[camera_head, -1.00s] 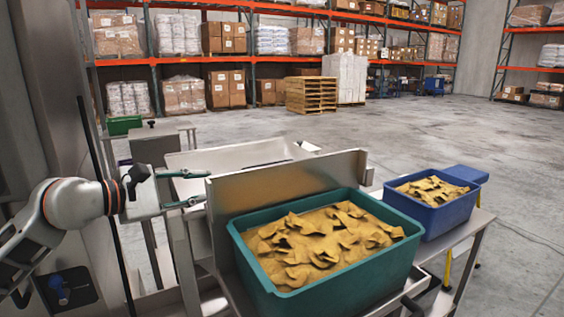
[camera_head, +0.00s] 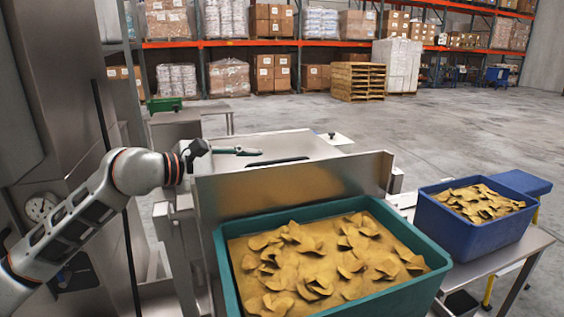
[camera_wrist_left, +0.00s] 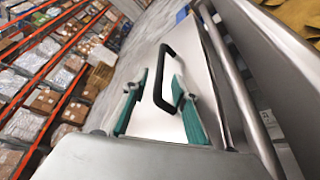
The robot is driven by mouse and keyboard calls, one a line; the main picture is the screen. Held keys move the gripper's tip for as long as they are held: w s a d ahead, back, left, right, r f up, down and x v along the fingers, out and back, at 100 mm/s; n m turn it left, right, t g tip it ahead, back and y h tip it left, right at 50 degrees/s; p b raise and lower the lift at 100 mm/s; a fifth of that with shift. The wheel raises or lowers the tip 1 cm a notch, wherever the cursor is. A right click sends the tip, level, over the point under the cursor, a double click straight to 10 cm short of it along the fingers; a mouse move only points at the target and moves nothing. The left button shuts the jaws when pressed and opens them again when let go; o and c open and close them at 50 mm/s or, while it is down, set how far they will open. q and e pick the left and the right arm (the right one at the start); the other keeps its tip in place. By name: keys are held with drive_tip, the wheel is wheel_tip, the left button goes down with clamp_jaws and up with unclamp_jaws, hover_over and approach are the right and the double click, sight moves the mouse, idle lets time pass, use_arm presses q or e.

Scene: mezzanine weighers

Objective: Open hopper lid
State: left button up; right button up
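The hopper lid (camera_head: 312,146) is a pale metal panel behind an upright steel plate, lying closed as far as I can see. Its black bar handle (camera_head: 277,162) shows in the head view and also in the left wrist view (camera_wrist_left: 163,62). My left gripper (camera_head: 258,152) is over the lid, just left of the handle. In the left wrist view its two teal fingers (camera_wrist_left: 158,78) are spread apart with the handle between them. I see no clear contact. The head view shows only one finger plainly. My right gripper is out of view.
The upright steel plate (camera_head: 290,183) stands in front of the lid. A teal tub (camera_head: 228,262) of yellow-brown pieces is nearest me. A blue tub (camera_head: 470,236) of similar pieces stands right on a steel table. Grey floor (camera_head: 440,125) is clear behind.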

sight(270, 163)
use_arm(q)
drive_tip(key=x, duration=0.7)
drive_tip(key=shift+w+d, duration=0.1)
drive_tip(key=shift+d, duration=0.05)
clamp_jaws()
